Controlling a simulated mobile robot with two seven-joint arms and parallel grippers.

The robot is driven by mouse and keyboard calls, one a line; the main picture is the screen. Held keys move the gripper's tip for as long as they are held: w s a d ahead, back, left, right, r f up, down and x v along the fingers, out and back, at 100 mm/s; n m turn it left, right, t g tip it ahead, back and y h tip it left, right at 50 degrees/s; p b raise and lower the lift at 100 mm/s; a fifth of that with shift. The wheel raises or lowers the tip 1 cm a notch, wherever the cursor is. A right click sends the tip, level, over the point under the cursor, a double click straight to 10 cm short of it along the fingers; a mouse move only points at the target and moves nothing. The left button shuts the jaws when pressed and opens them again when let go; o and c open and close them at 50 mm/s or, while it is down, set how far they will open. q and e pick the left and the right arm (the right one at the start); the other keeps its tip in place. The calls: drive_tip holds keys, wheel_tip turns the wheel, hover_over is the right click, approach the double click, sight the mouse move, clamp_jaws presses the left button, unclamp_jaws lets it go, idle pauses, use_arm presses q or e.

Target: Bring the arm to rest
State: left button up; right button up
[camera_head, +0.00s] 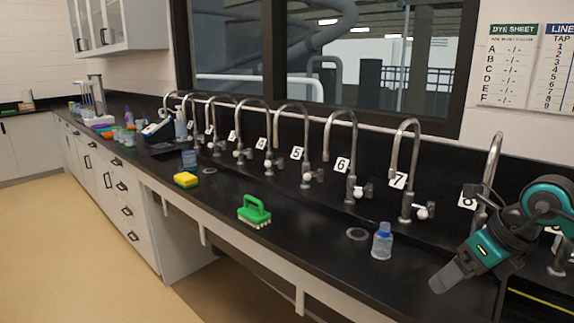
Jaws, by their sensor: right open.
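My right arm (540,205) comes in from the right edge, teal and dark grey, over the right end of the black counter. My right gripper (440,282) points down and to the left, open, with nothing seen between its fingers. It is to the right of a clear bottle with a blue cap (382,242) and apart from it. The arm hides part of tap 8 (491,165) and its number plate. My left gripper is not in view.
A row of numbered taps (353,150) runs along the back of the counter (310,235). More items crowd the far left end. The floor (70,240) at left is clear.

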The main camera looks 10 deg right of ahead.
drive_tip(key=a+f+m+t+y+b, duration=0.1)
drive_tip(key=a+f+m+t+y, duration=0.2)
drive_tip(key=a+m+y, duration=0.5)
drive_tip(key=a+f+m+t+y, duration=0.15)
drive_tip(key=a+y, duration=0.35)
drive_tip(key=a, duration=0.8)
drive_tip(key=s+d+f+m+t+h+b, duration=0.15)
drive_tip(key=d+f+m+t+h, duration=0.25)
drive_tip(key=f+m+t+h, duration=1)
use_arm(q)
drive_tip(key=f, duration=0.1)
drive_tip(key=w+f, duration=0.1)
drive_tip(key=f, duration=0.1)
use_arm(e)
drive_tip(key=s+f+m+g, duration=1.1)
drive_tip(key=f+m+g, duration=0.1)
drive_tip(key=m, duration=0.1)
drive_tip(key=shift+s+a+m, duration=0.2)
drive_tip(key=shift+a+m, duration=0.1)
drive_tip(key=shift+m, duration=0.05)
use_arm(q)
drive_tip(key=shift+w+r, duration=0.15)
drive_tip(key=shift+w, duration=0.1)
